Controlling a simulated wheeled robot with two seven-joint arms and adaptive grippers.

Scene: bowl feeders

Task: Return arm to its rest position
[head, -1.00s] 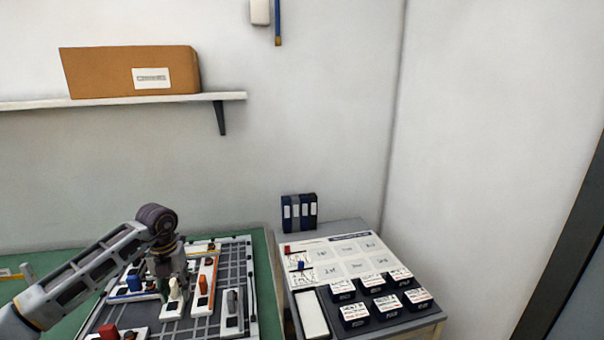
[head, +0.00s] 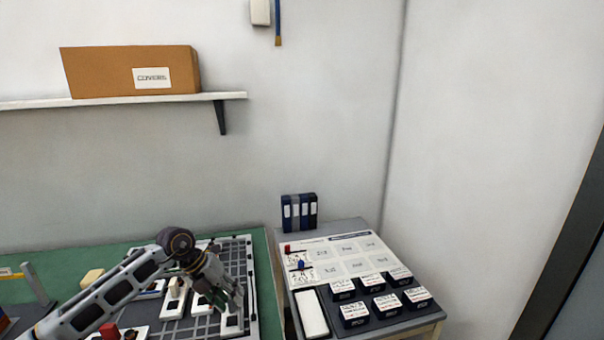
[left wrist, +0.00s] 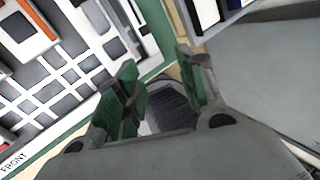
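My left arm comes in from the left, and its gripper (head: 228,300) hangs tilted down to the right over the right part of the grey gridded board. In the left wrist view my left gripper (left wrist: 158,85) has its two green-padded fingers apart, with nothing held between them. The gridded board (head: 240,250) lies on a green surface and carries several white units; the arm hides part of them. The board also shows in the left wrist view (left wrist: 60,85), beside the fingers. My right gripper is in neither view.
A shelf (head: 225,97) with a cardboard box (head: 110,70) is on the wall. The air above the board is clear.

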